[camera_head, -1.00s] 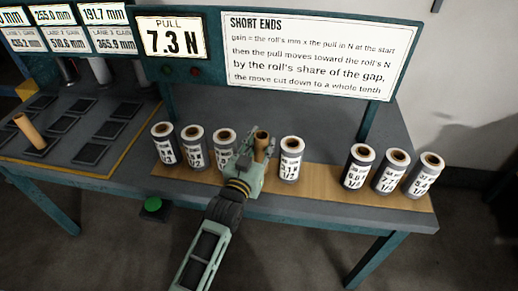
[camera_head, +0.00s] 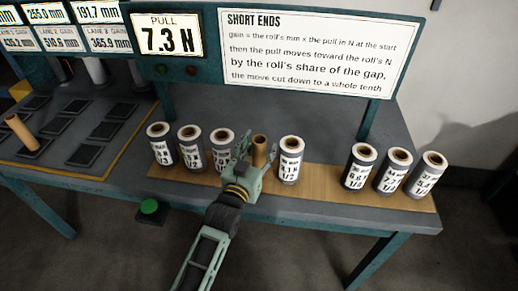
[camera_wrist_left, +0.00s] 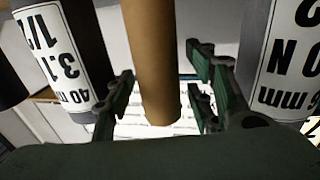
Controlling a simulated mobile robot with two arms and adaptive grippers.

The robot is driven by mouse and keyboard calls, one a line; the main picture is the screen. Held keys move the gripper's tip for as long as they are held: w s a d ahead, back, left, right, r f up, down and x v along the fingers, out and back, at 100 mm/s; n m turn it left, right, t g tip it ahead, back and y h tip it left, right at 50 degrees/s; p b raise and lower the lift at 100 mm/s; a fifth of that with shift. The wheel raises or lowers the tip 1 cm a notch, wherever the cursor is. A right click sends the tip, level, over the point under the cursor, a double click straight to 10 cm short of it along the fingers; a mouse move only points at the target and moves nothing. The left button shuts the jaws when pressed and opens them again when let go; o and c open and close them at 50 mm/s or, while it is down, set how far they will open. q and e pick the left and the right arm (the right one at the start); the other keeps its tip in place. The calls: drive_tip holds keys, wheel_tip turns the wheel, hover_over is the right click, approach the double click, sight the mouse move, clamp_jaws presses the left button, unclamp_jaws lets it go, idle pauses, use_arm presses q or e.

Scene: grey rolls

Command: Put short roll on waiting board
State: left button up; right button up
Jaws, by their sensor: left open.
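My left gripper (camera_head: 258,152) is open, its fingers on both sides of a bare brown tube (camera_head: 259,151). The left wrist view shows this tube (camera_wrist_left: 155,65) between the spread fingers (camera_wrist_left: 157,95), with gaps beside it. The tube looks upright over the wooden board (camera_head: 325,182); its lower end is hidden by the gripper. Grey rolls with white labels stand on the board: three to the left, the nearest of them (camera_head: 222,152) partly behind a finger, one (camera_head: 290,160) just right of the gripper, and three farther right (camera_head: 393,171). My right gripper is not seen.
Another brown tube (camera_head: 22,133) stands on a black pad at the far left, among several empty pads (camera_head: 82,155). A sign panel (camera_head: 308,52) and a 7.3 N display (camera_head: 169,38) rise behind. A green button (camera_head: 150,207) sits below the table's front edge.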

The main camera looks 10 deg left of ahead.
use_arm(q)
drive_tip(key=shift+r, duration=0.2)
drive_tip(key=shift+s+a+f, duration=0.1)
drive_tip(key=shift+s+f, duration=0.05)
drive_tip(key=shift+s, duration=0.15)
drive_tip(key=s+a+b, duration=0.1)
drive_tip(key=s+a, duration=0.1)
drive_tip(key=s, duration=0.9)
drive_tip(key=shift+a, duration=0.1)
